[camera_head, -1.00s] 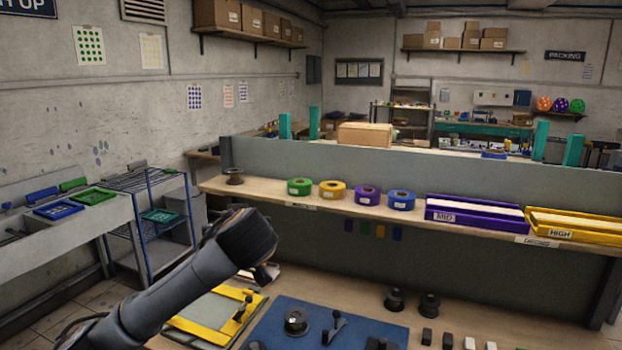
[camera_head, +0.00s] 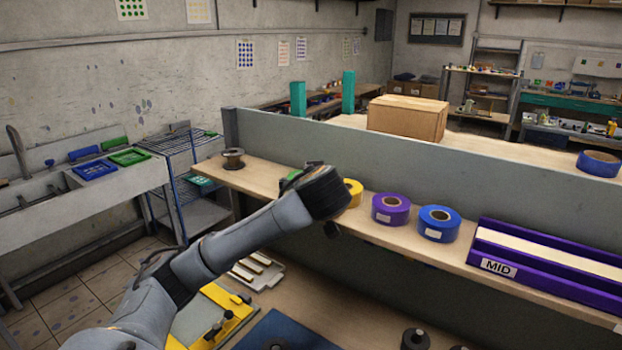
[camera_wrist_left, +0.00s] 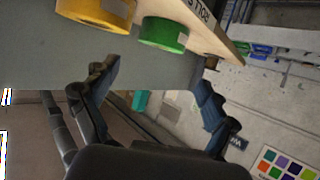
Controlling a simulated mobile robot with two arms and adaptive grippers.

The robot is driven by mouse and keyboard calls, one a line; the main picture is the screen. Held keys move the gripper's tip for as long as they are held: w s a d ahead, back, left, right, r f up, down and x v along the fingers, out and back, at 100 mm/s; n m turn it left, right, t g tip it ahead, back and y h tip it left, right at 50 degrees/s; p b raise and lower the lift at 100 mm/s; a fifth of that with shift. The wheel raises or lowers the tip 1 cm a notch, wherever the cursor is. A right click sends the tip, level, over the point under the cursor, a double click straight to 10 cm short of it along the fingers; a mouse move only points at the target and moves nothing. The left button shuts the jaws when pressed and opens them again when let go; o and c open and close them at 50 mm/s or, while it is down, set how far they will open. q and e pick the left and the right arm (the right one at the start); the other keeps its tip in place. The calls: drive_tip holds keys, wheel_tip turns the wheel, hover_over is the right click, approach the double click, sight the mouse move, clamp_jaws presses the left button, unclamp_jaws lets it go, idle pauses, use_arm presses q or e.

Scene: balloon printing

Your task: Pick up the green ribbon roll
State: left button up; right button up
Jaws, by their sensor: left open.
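The green ribbon roll (camera_head: 292,175) sits on the shelf, mostly hidden behind my left wrist in the head view. In the left wrist view the green roll (camera_wrist_left: 163,34) lies near the shelf edge, beyond the fingertips and apart from them. My left gripper (camera_wrist_left: 155,78) is open and empty, its two fingers spread below the roll in the picture. In the head view its fingers are mostly hidden by my own wrist. My right gripper is not in view.
A yellow roll (camera_head: 353,192) stands close beside the green one, then a purple roll (camera_head: 390,209) and a blue roll (camera_head: 439,223). A dark spool (camera_head: 233,158) is at the shelf's left end. A purple MID tray (camera_head: 550,262) is at right. A grey panel (camera_head: 420,165) backs the shelf.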

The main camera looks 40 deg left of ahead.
use_arm(q)
drive_tip(key=p+x, duration=0.2)
drive_tip(key=x, duration=0.3)
drive_tip(key=shift+a, duration=0.35)
drive_tip(key=shift+w+a+f, duration=0.3)
drive_tip(key=shift+w+a, duration=0.05)
drive_tip(key=shift+w, duration=0.15)
drive_tip(key=p+x, duration=0.2)
drive_tip(key=x, duration=0.1)
drive_tip(key=shift+a, duration=0.1)
drive_tip(key=shift+w+a+f, duration=0.15)
drive_tip(key=shift+a, duration=0.05)
drive_tip(key=shift+w+a+f, duration=0.1)
drive_tip(key=shift+f, duration=0.15)
